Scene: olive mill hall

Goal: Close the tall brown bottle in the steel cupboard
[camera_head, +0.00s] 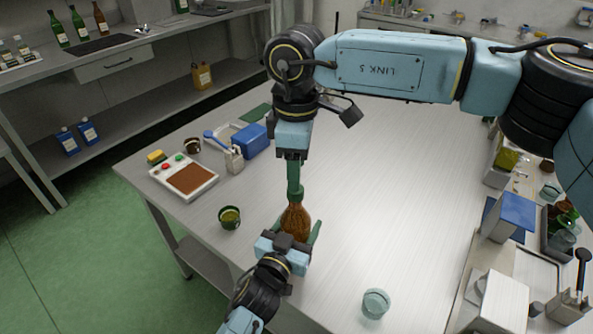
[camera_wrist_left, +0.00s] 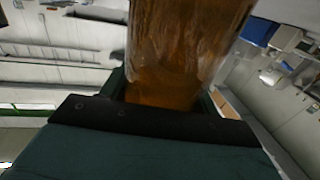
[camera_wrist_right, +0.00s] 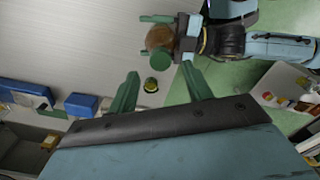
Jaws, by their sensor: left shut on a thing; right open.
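A brown bottle (camera_head: 297,220) stands about upright over the near part of the steel table. My left gripper (camera_head: 295,232) is shut around its lower body; the amber glass fills the left wrist view (camera_wrist_left: 185,50). My right gripper (camera_head: 294,190) points down right at the bottle's top and hides its neck. Another brown bottle (camera_head: 101,20) stands on the back-left bench.
A green-rimmed cup (camera_head: 230,217) stands left of the bottle. A glass tumbler (camera_head: 376,303) stands at the near right. The table's middle is clear.

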